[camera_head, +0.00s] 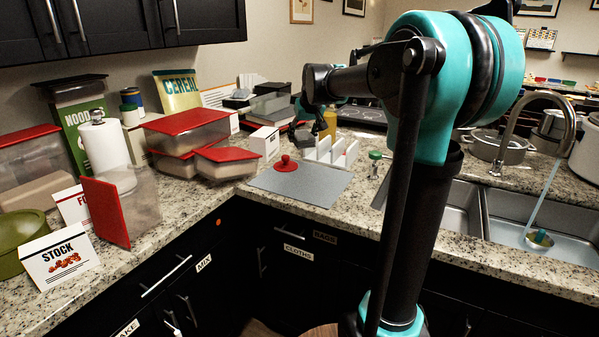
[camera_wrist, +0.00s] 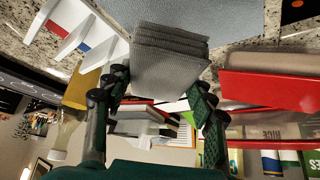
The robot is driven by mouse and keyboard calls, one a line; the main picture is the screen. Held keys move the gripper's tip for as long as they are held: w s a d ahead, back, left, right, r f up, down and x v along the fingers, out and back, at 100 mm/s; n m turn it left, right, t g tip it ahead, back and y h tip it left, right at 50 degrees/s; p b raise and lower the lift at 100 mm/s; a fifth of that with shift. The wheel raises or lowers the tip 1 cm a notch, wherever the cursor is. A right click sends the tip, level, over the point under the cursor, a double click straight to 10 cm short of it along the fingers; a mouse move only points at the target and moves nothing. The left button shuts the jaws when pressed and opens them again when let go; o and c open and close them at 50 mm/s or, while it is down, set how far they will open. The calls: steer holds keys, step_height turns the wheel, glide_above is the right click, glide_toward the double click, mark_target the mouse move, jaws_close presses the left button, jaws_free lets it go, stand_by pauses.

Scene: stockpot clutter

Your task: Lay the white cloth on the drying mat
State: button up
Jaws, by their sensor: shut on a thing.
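My gripper (camera_wrist: 160,102) is shut on a folded cloth (camera_wrist: 165,62), which shows pale grey with several stacked layers in the wrist view. The cloth sits between the two dark fingers, its far end extending past the fingertips. In the head view my gripper (camera_head: 303,132) is small and dark, above the back of the counter behind the mat, and the cloth is hard to make out there. The grey drying mat (camera_head: 318,187) lies flat on the counter near the corner. Part of the mat (camera_wrist: 215,12) also shows beyond the cloth in the wrist view.
A red knobbed object (camera_head: 286,164) sits on the mat's back left part. A white divider rack (camera_head: 328,153) stands behind the mat, and red-lidded containers (camera_head: 224,160) stand to its left. A white card (camera_head: 265,141) is behind it. The sink (camera_head: 535,225) is to the right.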

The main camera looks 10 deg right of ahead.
step_height(320, 180, down, 14)
steer(key=shift+d+r, duration=0.1)
steer(key=shift+r, duration=0.1)
steer(key=shift+f, duration=0.15)
steer(key=o, duration=1)
steer(key=v, duration=1.2)
steer(key=shift+r, duration=0.25)
